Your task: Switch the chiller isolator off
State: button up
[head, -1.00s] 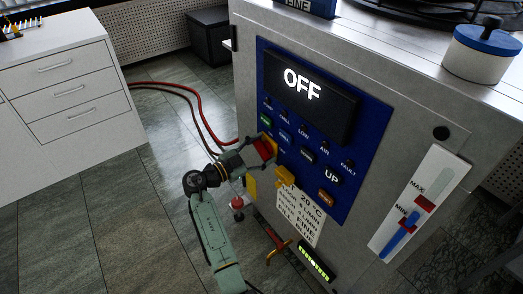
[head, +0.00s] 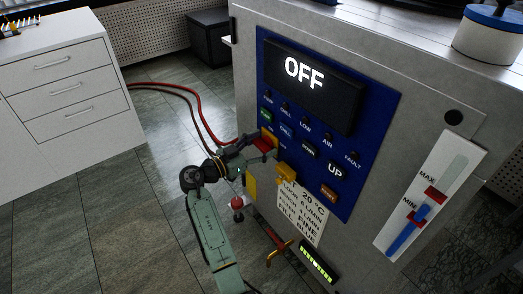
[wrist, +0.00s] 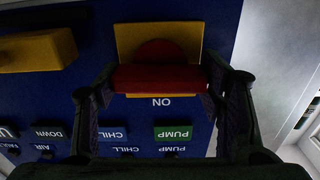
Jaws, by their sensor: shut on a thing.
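The isolator is a red handle (wrist: 158,79) on a yellow plate (wrist: 135,42) on the blue panel; the wrist view shows the panel upside down. The handle lies level, parallel to the panel's lettering, with an "ON" label beside the plate. My gripper (wrist: 157,82) is shut on the red handle, one finger at each end. In the head view the gripper (head: 266,149) is at the panel's lower left edge, partly hiding the red handle (head: 262,143). The display (head: 312,86) above reads "OFF".
PUMP, CHILL, DOWN and UP buttons sit close by on the panel. A yellow part (head: 286,173) juts out to the right of my gripper. Red hoses (head: 190,97) run on the floor behind. A white drawer unit (head: 65,90) stands left, with open floor between.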

jog(key=shift+n, duration=0.3)
jog(key=o, duration=1.2)
jog(key=shift+c, duration=0.2)
jog(key=v, duration=1.2)
